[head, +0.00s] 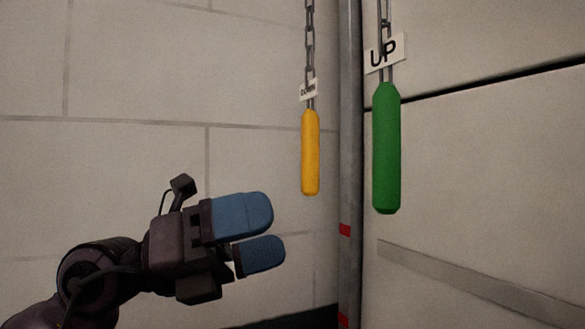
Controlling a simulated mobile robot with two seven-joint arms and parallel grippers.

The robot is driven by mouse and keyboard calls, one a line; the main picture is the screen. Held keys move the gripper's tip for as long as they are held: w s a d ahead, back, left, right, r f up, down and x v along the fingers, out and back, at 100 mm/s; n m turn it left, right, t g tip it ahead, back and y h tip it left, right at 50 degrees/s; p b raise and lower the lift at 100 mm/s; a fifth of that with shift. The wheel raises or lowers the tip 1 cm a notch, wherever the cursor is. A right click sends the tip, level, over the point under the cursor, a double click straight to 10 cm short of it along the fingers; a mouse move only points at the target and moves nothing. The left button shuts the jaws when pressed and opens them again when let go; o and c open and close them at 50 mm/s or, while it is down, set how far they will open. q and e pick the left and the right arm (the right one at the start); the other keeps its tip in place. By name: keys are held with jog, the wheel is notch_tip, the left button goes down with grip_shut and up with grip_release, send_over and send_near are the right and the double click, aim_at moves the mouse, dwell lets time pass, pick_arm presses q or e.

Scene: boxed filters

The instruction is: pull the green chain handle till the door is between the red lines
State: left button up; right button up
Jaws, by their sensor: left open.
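The green chain handle (386,150) hangs upright from a chain at the right of centre, with an "UP" tag (385,53) above it. The pale door (470,170) fills the right side behind it. Two red marks (344,230) show low on the grey vertical rail, the lower one (343,320) at the bottom edge of the view. My left gripper (272,234) has blue fingertips and is open and empty. It is left of and below the green handle, apart from it. My right gripper is not in view.
A yellow handle (310,152) with a "DOWN" tag (308,90) hangs from its own chain left of the rail (350,150), between my gripper and the green handle in the picture. A pale block wall (130,70) stands behind. A grey strip (470,285) crosses the door low down.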

pick_arm(q)
notch_tip(320, 180, up, 4)
jog(key=s+d+m+t+y+b, duration=0.1)
jog(key=s+d+m+t+y, duration=0.1)
jog(key=d+m+t+y, duration=0.1)
jog(key=t+b, duration=0.1)
jog(key=t, duration=0.2)
send_near(377, 153)
jog(key=shift+y, duration=0.4)
jog(key=x, duration=0.6)
jog(key=b+x, duration=0.1)
jog(key=x, duration=0.2)
jog(key=shift+d+r, duration=0.1)
jog(key=shift+r, duration=0.25)
jog(key=shift+w+d, duration=0.25)
jog(key=shift+d, duration=0.45)
jog(key=shift+c, duration=0.2)
jog(key=c, duration=0.7)
grip_shut()
